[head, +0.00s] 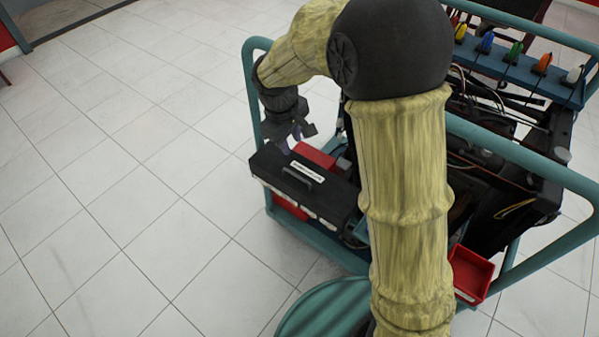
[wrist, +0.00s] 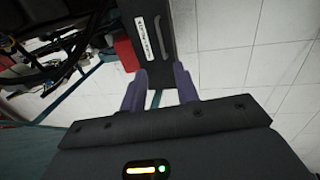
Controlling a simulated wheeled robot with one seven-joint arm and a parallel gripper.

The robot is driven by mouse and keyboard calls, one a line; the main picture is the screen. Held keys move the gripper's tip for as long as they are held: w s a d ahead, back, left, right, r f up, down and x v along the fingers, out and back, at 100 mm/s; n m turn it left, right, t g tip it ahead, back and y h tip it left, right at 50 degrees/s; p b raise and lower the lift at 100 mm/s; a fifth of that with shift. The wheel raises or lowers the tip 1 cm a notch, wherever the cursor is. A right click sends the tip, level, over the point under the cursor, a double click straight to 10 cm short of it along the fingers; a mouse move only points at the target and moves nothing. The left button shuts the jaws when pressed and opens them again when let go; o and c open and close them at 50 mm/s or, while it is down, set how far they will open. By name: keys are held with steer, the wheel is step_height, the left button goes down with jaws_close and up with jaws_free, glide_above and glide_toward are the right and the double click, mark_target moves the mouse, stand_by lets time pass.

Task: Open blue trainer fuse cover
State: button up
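A black box lid (head: 325,202) with a white label (head: 304,168) and a raised handle (head: 297,178) sits at the near left corner of the blue-green trainer frame. It looks like the fuse cover and lies closed; the label text is too small to read. My gripper (head: 293,137) is above and behind the lid in the head view, partly dark and small. In the wrist view, my gripper (wrist: 160,82) has two purple fingers apart with nothing held between them. The lid (wrist: 152,62) is beyond the fingertips there, with its handle (wrist: 166,34) near the top, apart from them.
A red block (head: 315,154) is behind the lid, and a red bin (head: 470,275) is at the right. The frame's tube rails (head: 254,90) surround the engine. Coloured plugs (head: 515,50) line a panel at the back. The tiled floor (head: 120,200) at left is clear.

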mark_target(300, 178)
steer(key=w+f+b, duration=0.1)
steer(key=f, duration=0.4)
steer(key=d+f+b, duration=0.1)
steer(key=f, duration=0.5)
steer(key=w+d+f+b, duration=0.1)
steer(key=f, duration=0.5)
steer(key=shift+w, duration=0.35)
jaws_close()
